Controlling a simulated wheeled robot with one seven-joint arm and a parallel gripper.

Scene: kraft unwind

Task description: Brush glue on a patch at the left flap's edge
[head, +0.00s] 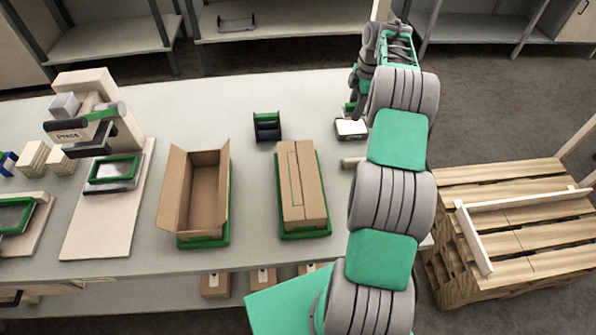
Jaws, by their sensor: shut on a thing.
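A closed cardboard box (313,192) sits in a green tray (304,236) on the table, its top flaps folded flat. A thin green outline marks a narrow strip on the left flap (288,178), beside the middle seam. My gripper (352,107) is at the table's far right, beyond the box, shut on a small green-and-dark thing that looks like the brush. Its bristles cannot be made out. A shallow dark container with a white top (351,128) sits just below the gripper. Whether the brush touches it cannot be told.
An open, empty cardboard box (204,190) stands left of the closed one. A green-and-black holder (266,126) stands behind them. A press (92,125) is at the left. A pale cylinder (352,162) lies near my arm. A wooden pallet (520,215) is at the right.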

